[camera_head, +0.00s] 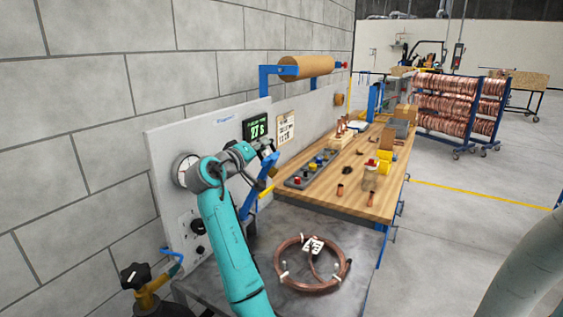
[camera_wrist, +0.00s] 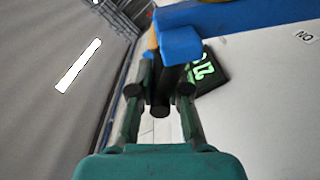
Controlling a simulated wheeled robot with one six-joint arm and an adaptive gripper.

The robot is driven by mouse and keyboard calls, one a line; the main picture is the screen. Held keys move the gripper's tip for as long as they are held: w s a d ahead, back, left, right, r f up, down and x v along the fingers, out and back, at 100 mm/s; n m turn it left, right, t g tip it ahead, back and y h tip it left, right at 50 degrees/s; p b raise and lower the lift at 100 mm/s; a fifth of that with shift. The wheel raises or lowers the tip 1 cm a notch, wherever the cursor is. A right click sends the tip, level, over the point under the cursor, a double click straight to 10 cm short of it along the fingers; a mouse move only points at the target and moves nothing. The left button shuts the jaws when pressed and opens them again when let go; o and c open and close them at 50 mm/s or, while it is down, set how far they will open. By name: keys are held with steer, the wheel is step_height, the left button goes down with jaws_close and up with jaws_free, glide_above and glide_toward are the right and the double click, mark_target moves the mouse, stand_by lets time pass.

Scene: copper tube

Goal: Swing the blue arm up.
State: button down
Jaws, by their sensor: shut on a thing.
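The blue arm (camera_head: 251,206) slants up along the wall panel, beside the green-lit display (camera_head: 256,128). In the wrist view, a blue bar (camera_wrist: 240,12) ends in a blue block (camera_wrist: 180,44) with a black grip (camera_wrist: 160,108) on it. My gripper (camera_head: 270,165) is at the upper end of the blue arm. In the wrist view, my gripper (camera_wrist: 159,90) has its two fingers on either side of the black grip, shut on it. My gripper hides part of the blue arm in the head view.
A copper coil (camera_head: 335,278) lies on the grey surface below my arm. A control box with buttons (camera_head: 310,168) and a wooden bench (camera_head: 338,205) with copper pieces stand to the right. A brown roll (camera_head: 307,67) on a blue bracket is above. A round gauge (camera_head: 184,170) is on the panel.

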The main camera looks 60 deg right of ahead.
steer(key=w+r+n, duration=0.1)
steer(key=w+n, duration=0.1)
steer(key=w, duration=0.4)
steer(key=shift+a, duration=0.25)
steer(key=c, duration=1.1)
jaws_free()
steer(key=shift+c, duration=0.2)
steer(key=a, duration=1.2)
steer(key=shift+s, duration=0.4)
steer(key=shift+f, duration=0.1)
